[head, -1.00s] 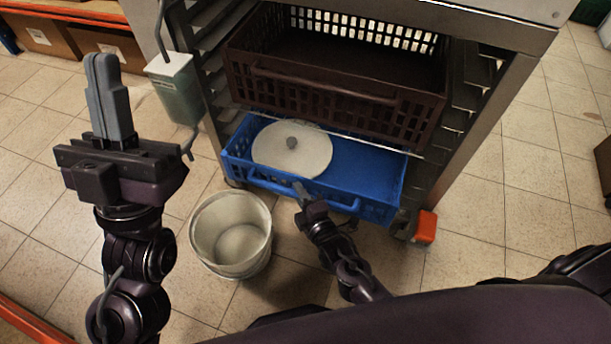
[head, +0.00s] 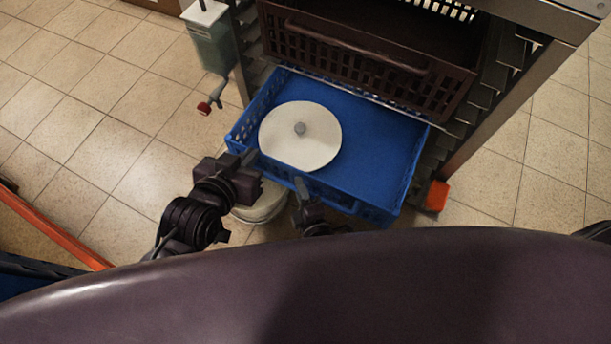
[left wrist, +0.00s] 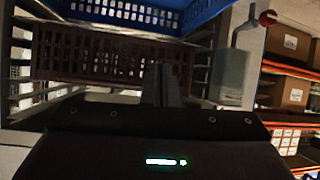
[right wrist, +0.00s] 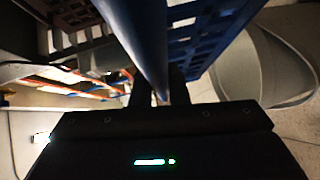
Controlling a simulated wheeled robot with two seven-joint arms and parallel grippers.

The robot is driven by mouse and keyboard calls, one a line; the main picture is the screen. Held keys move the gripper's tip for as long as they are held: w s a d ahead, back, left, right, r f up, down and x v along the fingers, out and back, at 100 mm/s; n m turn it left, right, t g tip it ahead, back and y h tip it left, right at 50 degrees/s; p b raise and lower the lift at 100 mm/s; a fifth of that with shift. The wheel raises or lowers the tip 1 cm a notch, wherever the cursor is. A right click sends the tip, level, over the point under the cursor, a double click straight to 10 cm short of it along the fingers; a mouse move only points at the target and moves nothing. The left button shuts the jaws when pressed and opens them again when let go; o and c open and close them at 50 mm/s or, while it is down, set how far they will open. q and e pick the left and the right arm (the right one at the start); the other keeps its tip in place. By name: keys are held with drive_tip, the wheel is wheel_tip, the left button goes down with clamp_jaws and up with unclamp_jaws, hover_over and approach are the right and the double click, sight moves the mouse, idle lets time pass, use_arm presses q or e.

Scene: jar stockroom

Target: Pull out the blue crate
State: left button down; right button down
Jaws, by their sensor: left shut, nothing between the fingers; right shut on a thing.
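The blue crate (head: 370,150) sticks well out of the rack's lower level. A white round lid (head: 318,150) with a grey knob lies flat in its left half. My right gripper (head: 300,188) is shut on the crate's front handle bar, which shows as a blue bar in the right wrist view (right wrist: 135,35). My left gripper (head: 249,157) is shut and empty by the crate's front left corner; I cannot tell if it touches. In the left wrist view, the crate (left wrist: 150,12) is at the top, beyond the shut fingers (left wrist: 163,80).
A dark brown crate (head: 350,60) sits in the rack above. A pale bucket (head: 265,208) stands on the floor at the crate's front left, partly hidden. A green-grey container (head: 212,45) hangs at the rack's left side. Tiled floor is free at left and right.

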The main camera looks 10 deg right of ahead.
use_arm(q)
drive_tip(key=shift+s+a+f+g+y, duration=0.15)
drive_tip(key=shift+s+f+g, duration=0.25)
drive_tip(key=shift+f, duration=0.25)
drive_tip(key=shift+s+a+f+g+y, duration=0.15)
drive_tip(key=shift+s+f+g, duration=0.15)
drive_tip(key=shift+s+f, duration=0.25)
use_arm(e)
drive_tip(key=shift+s+a, duration=0.35)
drive_tip(key=shift+s, duration=0.2)
use_arm(q)
drive_tip(key=shift+d, duration=0.1)
use_arm(e)
drive_tip(key=c, duration=1.4)
unclamp_jaws()
